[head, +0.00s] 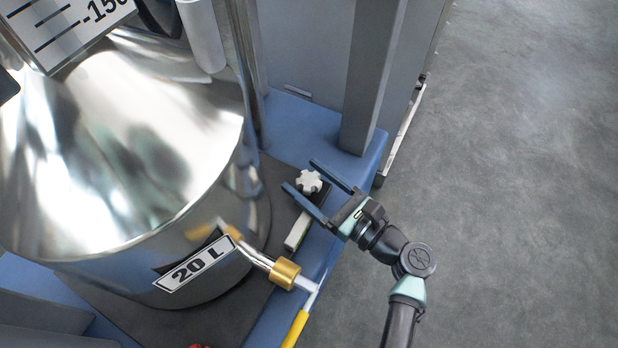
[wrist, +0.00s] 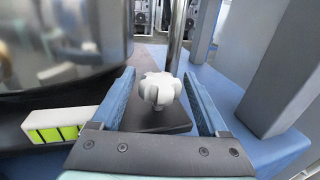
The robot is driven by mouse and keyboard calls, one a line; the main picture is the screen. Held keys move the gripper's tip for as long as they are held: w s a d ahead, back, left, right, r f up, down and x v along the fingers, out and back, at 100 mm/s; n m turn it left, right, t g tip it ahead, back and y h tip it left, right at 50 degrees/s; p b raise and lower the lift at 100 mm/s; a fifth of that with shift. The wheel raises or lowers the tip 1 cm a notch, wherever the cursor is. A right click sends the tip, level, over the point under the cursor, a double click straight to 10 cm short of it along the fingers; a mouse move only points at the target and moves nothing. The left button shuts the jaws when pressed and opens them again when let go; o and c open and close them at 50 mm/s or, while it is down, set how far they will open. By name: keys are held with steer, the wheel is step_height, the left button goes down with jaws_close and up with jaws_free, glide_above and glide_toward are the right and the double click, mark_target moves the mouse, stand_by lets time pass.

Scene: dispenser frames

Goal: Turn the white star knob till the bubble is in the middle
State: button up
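The white star knob (head: 309,181) sits on a dark plate on the blue frame, and it also shows in the wrist view (wrist: 158,92). My gripper (head: 299,174) is open, with one blue finger on each side of the knob. In the wrist view the fingers (wrist: 158,74) flank the knob with a gap on both sides, so neither seems to touch it. A white level (head: 297,232) lies beside the plate. Its green vial with dark lines (wrist: 56,133) shows at the left of the wrist view. I cannot make out the bubble.
A shiny steel tank (head: 110,170) with a "20 L" label stands left of the knob. A brass-collared valve (head: 285,273) with a yellow handle (head: 296,328) is near the level. A grey post (head: 370,80) rises behind. The floor (head: 510,180) at right is clear.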

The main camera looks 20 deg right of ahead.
steer(key=c, duration=1.1)
steer(key=shift+r+h+p, duration=0.1)
steer(key=shift+h+p, duration=0.2)
steer(key=shift+p, duration=0.2)
steer(key=shift+m+h+p, duration=0.3)
steer(key=shift+m+p, duration=0.1)
steer(key=shift+m, duration=0.1)
steer(key=shift+m+t+h+p, duration=0.55)
steer(key=shift+h+p, duration=0.2)
steer(key=shift+h, duration=0.15)
steer(key=m+h, duration=0.2)
steer(key=h, duration=0.1)
steer(key=shift+f+m+h, duration=0.2)
steer(key=shift+m+h, duration=0.55)
steer(key=shift+h, duration=0.55)
